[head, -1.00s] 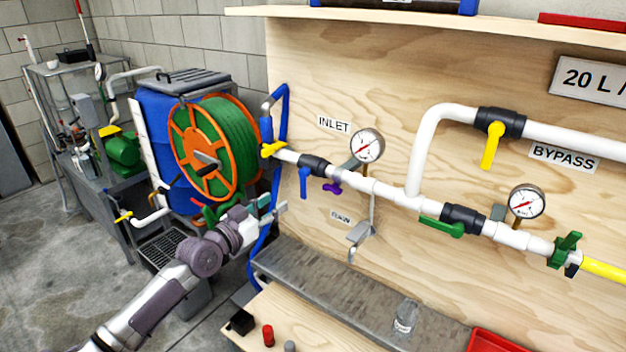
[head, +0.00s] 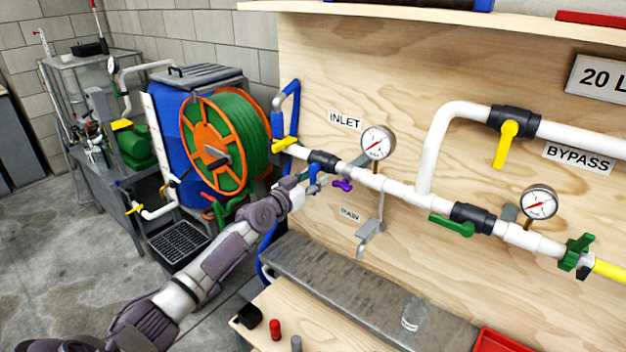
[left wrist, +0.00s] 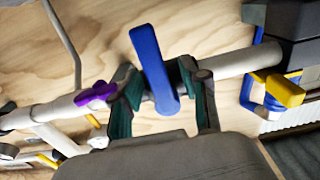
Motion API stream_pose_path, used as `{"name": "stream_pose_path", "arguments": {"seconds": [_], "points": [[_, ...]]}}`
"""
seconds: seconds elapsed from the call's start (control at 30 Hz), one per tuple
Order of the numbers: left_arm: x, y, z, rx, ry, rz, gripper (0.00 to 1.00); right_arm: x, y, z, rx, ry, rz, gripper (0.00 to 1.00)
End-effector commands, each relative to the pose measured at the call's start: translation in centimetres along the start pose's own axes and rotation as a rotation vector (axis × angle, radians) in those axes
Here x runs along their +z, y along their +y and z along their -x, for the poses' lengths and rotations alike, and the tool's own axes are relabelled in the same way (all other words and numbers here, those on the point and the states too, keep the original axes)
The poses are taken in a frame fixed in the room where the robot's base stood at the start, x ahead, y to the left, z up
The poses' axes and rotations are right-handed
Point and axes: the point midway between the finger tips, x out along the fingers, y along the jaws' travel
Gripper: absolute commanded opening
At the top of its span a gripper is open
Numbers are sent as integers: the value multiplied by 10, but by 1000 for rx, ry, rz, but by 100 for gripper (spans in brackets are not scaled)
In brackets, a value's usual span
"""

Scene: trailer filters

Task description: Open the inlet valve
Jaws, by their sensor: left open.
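The inlet valve has a black body (head: 323,161) on the white pipe below the INLET label (head: 345,121). Its blue handle (head: 314,180) hangs down, crosswise to the pipe. In the left wrist view the blue handle (left wrist: 153,68) stands between the two teal finger pads. My left gripper (head: 304,184) is open around the handle, with a gap visible on at least part of each side. The gripper also shows in the left wrist view (left wrist: 159,88). The fingers partly hide the valve body there. My right gripper is out of view.
A purple handle (head: 343,185) sits close right of the blue one. A yellow handle (head: 285,144) is at the pipe's left end by the blue hose. A pressure gauge (head: 378,142) stands above the pipe. A grey ledge (head: 330,275) runs below.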

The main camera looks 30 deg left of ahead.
Motion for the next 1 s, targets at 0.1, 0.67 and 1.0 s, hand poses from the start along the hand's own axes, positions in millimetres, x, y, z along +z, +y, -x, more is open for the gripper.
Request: {"name": "stream_pose_path", "arguments": {"seconds": [0.1, 0.67, 1.0], "points": [[0, 0, 0, 0, 0, 0, 45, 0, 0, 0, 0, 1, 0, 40], [0, 0, 0, 0, 0, 1, 0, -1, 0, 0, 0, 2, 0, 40], [0, 1, 0, 0, 0, 44, 0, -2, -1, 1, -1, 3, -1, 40]]}}
